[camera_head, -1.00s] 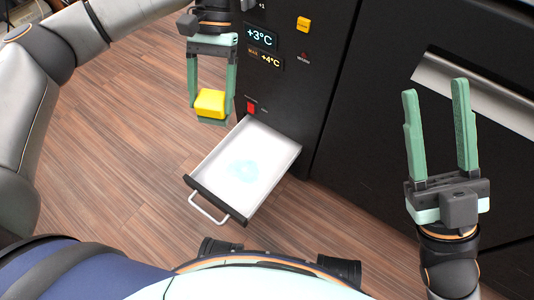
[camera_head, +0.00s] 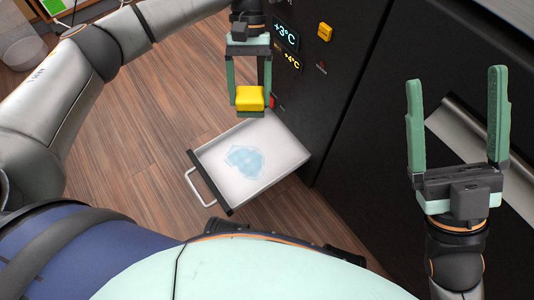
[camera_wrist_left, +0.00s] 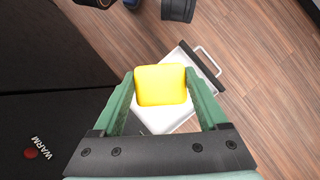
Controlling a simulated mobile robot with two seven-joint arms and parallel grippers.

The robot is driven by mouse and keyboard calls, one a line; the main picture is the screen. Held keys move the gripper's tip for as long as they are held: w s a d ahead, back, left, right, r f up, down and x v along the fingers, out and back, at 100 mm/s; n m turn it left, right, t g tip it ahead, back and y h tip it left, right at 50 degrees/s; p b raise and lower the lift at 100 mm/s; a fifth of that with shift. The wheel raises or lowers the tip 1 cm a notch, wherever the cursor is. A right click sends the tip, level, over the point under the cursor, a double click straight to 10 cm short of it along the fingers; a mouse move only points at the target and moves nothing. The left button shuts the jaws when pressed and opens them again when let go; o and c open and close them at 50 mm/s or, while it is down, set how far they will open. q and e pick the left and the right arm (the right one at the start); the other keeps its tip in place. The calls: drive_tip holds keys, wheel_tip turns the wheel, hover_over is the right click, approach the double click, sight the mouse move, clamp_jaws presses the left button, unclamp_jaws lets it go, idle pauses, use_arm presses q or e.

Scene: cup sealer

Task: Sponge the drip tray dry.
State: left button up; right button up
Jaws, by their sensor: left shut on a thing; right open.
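The yellow sponge (camera_head: 250,97) is held between the fingers of my left gripper (camera_head: 249,100), above the back end of the drip tray. It also shows in the left wrist view (camera_wrist_left: 161,85), where it covers part of the tray (camera_wrist_left: 171,121). The white drip tray (camera_head: 277,178) is pulled out low from the black machine, with a dark front edge and a pale handle. A pale blue wet patch (camera_head: 244,160) lies on its floor. My right gripper (camera_head: 456,84) is open and empty, off to the right in front of the machine.
The black machine (camera_head: 365,90) fills the right side, with a temperature display (camera_head: 286,38), a yellow button (camera_head: 325,32) and a silver handle (camera_head: 480,140). Wooden floor (camera_head: 130,130) lies open left of the tray. A clear bin (camera_head: 20,48) stands at the upper left.

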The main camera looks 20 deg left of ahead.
drive_tip(key=shift+o, duration=0.6)
drive_tip(key=shift+w+d+r+y+p, duration=0.15)
drive_tip(key=shift+w+r+y+p, duration=0.2)
drive_tip(key=shift+r, duration=0.2)
use_arm(q)
drive_tip(key=w+d+f+n+t+h+p, duration=0.1)
drive_tip(key=w+d+f+n+t+h, duration=0.2)
drive_tip(key=f+n, duration=0.45)
drive_tip(key=d+f+n+t+h, duration=0.1)
drive_tip(key=d+f+n+t, duration=0.1)
drive_tip(key=d+f+n, duration=0.5)
drive_tip(key=s+a+f+n+t+b, duration=0.1)
drive_tip(key=a+f+n+t, duration=0.1)
drive_tip(key=f, duration=0.4)
drive_tip(key=s+a+f+n+t+y+b, duration=0.1)
drive_tip(key=a+f+n+b, duration=0.1)
drive_tip(key=f+n, duration=0.3)
drive_tip(key=s+a+f+n+t+y+b, duration=0.1)
drive_tip(key=s+a+f+n+t, duration=0.1)
drive_tip(key=f+n, duration=0.2)
wheel_tip(320, 180, down, 3)
drive_tip(key=shift+a+r+t+b, duration=0.2)
drive_tip(key=shift+t+b, duration=0.1)
drive_tip(key=shift+b, duration=0.1)
drive_tip(key=shift+f+b, duration=0.45)
drive_tip(key=shift+b, duration=0.15)
use_arm(e)
drive_tip(key=shift+n, duration=0.3)
drive_tip(key=f, duration=0.5)
drive_tip(key=shift+a+f, duration=0.3)
